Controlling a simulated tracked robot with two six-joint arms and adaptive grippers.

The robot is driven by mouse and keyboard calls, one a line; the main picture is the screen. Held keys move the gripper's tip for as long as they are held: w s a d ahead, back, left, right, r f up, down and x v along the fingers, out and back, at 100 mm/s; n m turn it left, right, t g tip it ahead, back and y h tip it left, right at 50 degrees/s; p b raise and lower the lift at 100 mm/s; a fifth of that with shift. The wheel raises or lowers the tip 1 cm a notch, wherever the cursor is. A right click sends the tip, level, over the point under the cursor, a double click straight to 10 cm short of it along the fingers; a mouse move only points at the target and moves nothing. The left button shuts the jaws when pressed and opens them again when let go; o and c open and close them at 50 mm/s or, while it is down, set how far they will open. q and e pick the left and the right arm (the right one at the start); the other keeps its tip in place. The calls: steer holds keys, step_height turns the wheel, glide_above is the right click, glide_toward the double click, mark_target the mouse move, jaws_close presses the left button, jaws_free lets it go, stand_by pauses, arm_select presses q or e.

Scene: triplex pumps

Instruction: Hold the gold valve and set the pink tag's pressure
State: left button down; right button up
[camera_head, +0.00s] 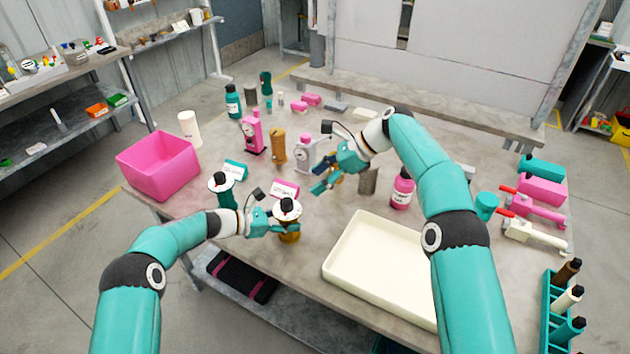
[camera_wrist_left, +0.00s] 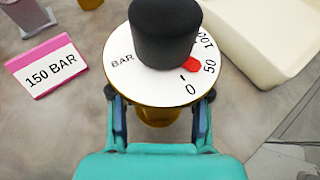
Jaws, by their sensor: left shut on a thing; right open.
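The gold valve (camera_head: 289,237) stands on the table, with a white dial (camera_head: 287,211) and a black knob (camera_head: 287,204) on top. My left gripper (camera_head: 275,228) is shut on its body below the dial. In the left wrist view the dial (camera_wrist_left: 130,80) reads BAR, 0, 50 and 100, and the knob (camera_wrist_left: 165,30) has a red pointer (camera_wrist_left: 193,64) near the 50. The pink tag (camera_head: 285,188) stands behind the valve and reads 150 BAR in the left wrist view (camera_wrist_left: 47,68). My right gripper (camera_head: 325,180) is open, behind and right of the valve, above the table.
A teal valve (camera_head: 222,190) and teal tag (camera_head: 235,170) stand to the left. A cream tray (camera_head: 335,268) lies to the right, a pink bin (camera_head: 158,165) at the left. Pink and white pumps (camera_head: 252,134) and bottles (camera_head: 402,190) stand farther back.

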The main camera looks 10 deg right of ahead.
steer(key=w+d+f+m+t+h, duration=0.1)
steer(key=w+f+m+t+h, duration=0.1)
steer(key=w+m+t, duration=0.75)
steer(key=m+t+h, duration=0.3)
steer(key=m+h, duration=0.6)
glide_toward(286, 203)
steer(key=shift+n+g, duration=0.25)
steer(key=x, duration=1)
steer(key=shift+w+d, duration=0.1)
steer(key=shift+w, duration=0.35)
